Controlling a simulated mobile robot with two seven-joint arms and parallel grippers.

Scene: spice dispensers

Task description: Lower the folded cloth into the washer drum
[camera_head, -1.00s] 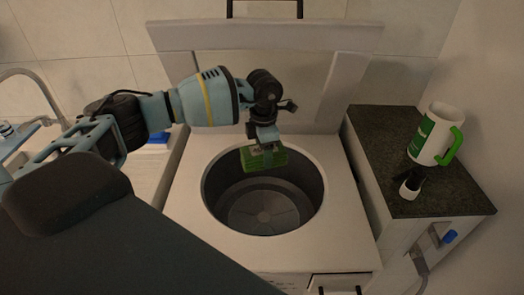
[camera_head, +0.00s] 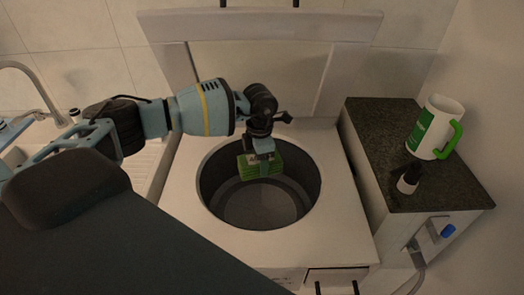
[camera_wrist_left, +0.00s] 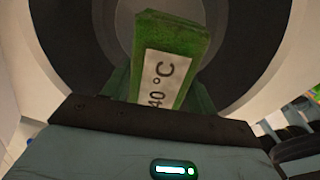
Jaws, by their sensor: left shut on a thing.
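The folded cloth (camera_head: 262,168) is a small green block with a pale label. My left gripper (camera_head: 263,155) is shut on it and holds it inside the opening of the washer drum (camera_head: 225,205), near the far side. The drum is round and dark grey inside and opens upward. Clear space shows between the cloth and the drum floor. In the left wrist view the cloth (camera_wrist_left: 185,38) shows its label reading "40 °C", with the dark drum behind it. My right gripper is not in view.
The washer's lid (camera_head: 255,75) stands raised behind the drum. To the right, a dark counter (camera_head: 375,135) holds a white jug with a green handle (camera_head: 435,128) and a small black-and-white bottle (camera_head: 409,178). A sink tap (camera_head: 35,85) is at the far left.

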